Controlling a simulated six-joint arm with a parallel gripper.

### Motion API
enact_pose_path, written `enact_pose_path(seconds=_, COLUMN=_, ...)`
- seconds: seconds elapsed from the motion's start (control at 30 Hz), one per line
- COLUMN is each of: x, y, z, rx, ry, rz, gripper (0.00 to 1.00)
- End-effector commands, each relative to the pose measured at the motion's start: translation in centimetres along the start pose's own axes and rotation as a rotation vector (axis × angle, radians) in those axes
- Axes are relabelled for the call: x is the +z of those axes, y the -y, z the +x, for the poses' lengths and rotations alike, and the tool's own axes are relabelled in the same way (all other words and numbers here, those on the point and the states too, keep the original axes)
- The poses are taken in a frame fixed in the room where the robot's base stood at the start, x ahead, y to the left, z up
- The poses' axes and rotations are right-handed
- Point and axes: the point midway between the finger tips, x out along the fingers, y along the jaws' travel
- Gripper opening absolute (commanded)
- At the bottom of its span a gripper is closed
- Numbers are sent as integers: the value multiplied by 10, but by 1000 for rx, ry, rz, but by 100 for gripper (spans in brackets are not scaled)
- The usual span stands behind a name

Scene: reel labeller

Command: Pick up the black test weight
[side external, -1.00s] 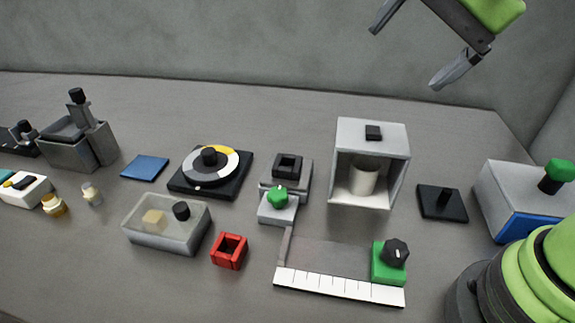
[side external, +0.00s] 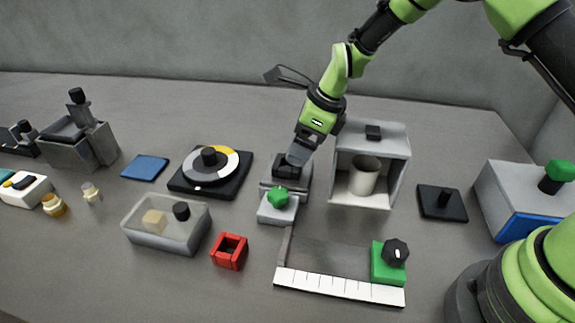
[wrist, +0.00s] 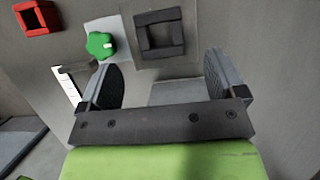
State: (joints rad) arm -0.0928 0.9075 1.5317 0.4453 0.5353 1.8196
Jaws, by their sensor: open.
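A small black cylinder (side external: 181,210), which fits the black test weight, stands in a clear tray (side external: 150,240) left of centre in the side view, beside a beige cube. I cannot be sure that it is the weight. It does not show in the wrist view. My gripper (side external: 296,158) is well to its right, over a grey block with a black square ring. In the wrist view my gripper (wrist: 163,78) is open, its two fingers wide apart with nothing between them. The black square ring (wrist: 160,34) lies ahead of the fingers.
A green knob (side external: 278,195) sits just in front of the ring. A red open box (side external: 229,251) stands right of the tray. A white open-fronted box (side external: 402,165) with a cup stands close right of my gripper. A dial (side external: 209,165) lies behind the tray.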

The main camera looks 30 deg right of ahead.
Motion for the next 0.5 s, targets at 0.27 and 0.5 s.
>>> enact_pose_path(seconds=0.27, x=2, y=0, z=31, rx=2, ry=-2, rz=-2, gripper=89)
enact_pose_path(seconds=0.5, x=3, y=0, z=57, rx=-1, ry=-1, rz=-3, gripper=89)
